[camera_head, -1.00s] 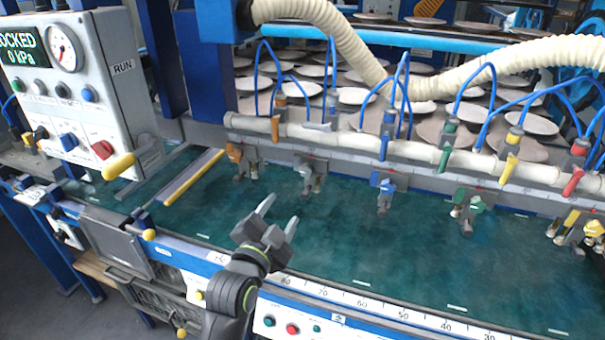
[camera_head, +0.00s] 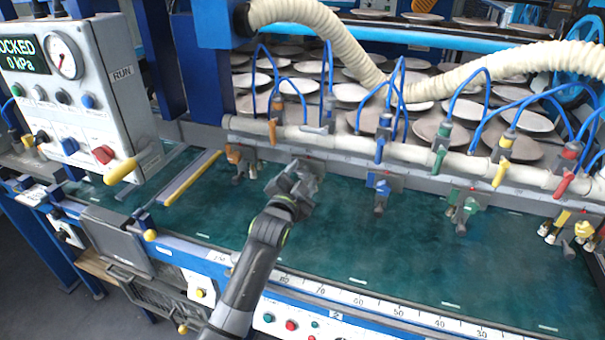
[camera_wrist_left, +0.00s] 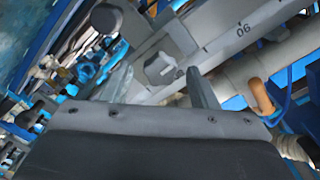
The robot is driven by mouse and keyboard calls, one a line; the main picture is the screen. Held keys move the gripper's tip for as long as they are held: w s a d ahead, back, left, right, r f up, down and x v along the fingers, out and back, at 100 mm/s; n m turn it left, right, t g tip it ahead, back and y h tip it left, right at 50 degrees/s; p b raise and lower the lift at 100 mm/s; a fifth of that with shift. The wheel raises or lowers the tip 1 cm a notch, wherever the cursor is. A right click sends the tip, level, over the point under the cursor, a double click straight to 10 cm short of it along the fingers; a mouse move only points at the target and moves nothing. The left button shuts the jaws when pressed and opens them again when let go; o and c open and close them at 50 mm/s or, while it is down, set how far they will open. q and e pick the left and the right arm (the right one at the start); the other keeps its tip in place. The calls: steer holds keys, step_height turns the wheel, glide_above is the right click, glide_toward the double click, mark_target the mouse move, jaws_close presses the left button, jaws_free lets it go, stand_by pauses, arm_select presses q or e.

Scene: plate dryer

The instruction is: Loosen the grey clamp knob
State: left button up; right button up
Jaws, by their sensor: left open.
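The grey clamp is mostly hidden behind my left gripper (camera_head: 297,176) in the head view; a bit of grey clamp shows past the fingers. In the left wrist view the grey clamp knob (camera_wrist_left: 159,68) shows as a small lobed grey knob on a grey bracket. The left gripper (camera_wrist_left: 161,76) is open there, with one finger to each side of the knob in the picture. I cannot tell whether either finger touches it. My right gripper is not in view.
An orange clamp (camera_head: 238,158) is left of the gripper; blue (camera_head: 380,184) and green (camera_head: 464,205) clamps are to the right. A white pipe (camera_head: 345,143) with coloured valve levers runs above. The green bed (camera_head: 330,235) in front is clear. A control box (camera_head: 85,95) stands at left.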

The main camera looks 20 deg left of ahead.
arm_select(q)
steer(key=shift+w, duration=0.45)
steer(key=c, duration=1)
steer(key=shift+o, duration=0.2)
